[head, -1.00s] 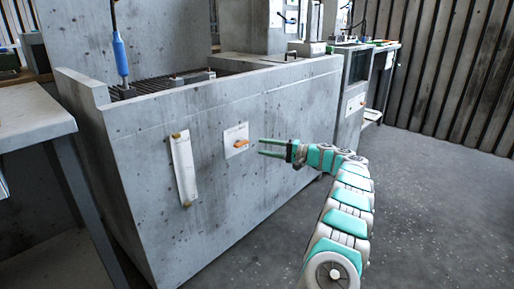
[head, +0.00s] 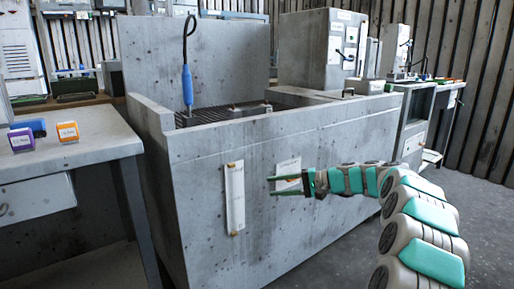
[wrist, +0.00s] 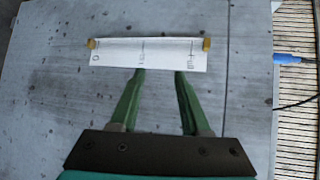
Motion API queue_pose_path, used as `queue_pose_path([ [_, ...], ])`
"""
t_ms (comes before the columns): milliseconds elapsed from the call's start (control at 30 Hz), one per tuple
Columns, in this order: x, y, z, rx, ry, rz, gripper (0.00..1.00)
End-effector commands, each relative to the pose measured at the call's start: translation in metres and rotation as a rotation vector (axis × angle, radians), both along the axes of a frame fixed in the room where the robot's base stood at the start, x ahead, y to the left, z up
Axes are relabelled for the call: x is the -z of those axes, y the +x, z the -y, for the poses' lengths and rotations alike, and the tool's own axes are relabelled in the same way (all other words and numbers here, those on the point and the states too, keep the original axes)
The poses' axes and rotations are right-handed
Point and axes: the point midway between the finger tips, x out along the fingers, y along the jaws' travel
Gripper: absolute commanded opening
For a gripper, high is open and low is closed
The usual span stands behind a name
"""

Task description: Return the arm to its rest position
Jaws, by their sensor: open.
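My gripper (head: 272,186) is open and empty, with its two green fingers pointing left in front of the grey housing's front wall (head: 190,220). It is just right of a white strip gauge (head: 235,190) fixed upright on that wall. In the wrist view, my gripper (wrist: 159,75) has its fingers spread below the strip gauge (wrist: 148,53), which carries a "0", a "full" mark and brass-coloured end clips. I cannot tell whether the fingertips touch the wall. My arm reaches in from the lower right. A white plate (head: 289,168) is partly hidden behind the gripper.
A table (head: 70,150) at left holds an orange box (head: 67,132), a purple box (head: 21,139) and a blue item. A blue handled tool (head: 187,85) stands in the housing's grated top. Cabinets (head: 414,115) stand at back right. Open floor lies at right.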

Motion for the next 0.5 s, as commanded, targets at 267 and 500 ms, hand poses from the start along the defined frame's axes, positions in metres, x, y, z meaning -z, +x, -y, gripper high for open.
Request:
queue_pose_path([
  [267, -0.009, -0.101, -0.056, -0.146, -0.186, -0.064, 0.46],
  [500, 0.003, -0.196, -0.075, -0.255, -0.384, -0.107, 0.46],
])
